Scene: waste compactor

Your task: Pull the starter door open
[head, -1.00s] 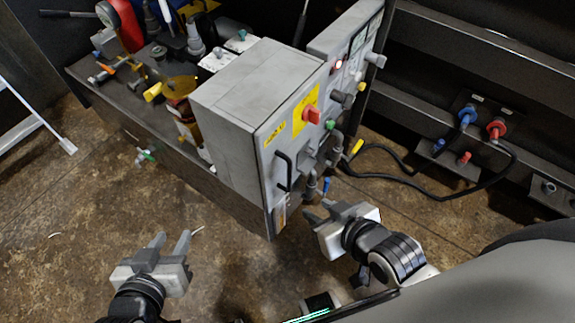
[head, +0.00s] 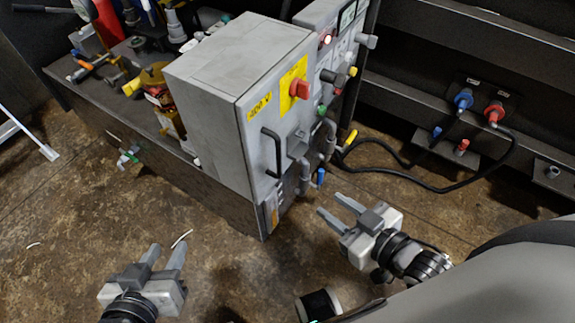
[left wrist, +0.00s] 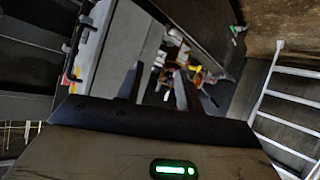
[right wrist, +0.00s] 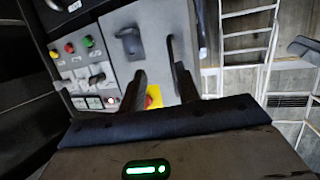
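The starter door (head: 290,125) is the front face of a grey box. It looks closed, with a dark bar handle (head: 270,152), a red switch on a yellow plate and a yellow label. My right gripper (head: 335,203) is open and empty, in front of the door and to the right of its lower part. In the right wrist view the handle (right wrist: 172,58) is seen ahead, near the right finger, with a gap that I cannot judge.
A grey control panel (head: 330,50) with buttons adjoins the box on the right. Tools and bottles lie on the dark bench (head: 90,85) at left. Black cables (head: 420,185) and blue and red connectors are at right.

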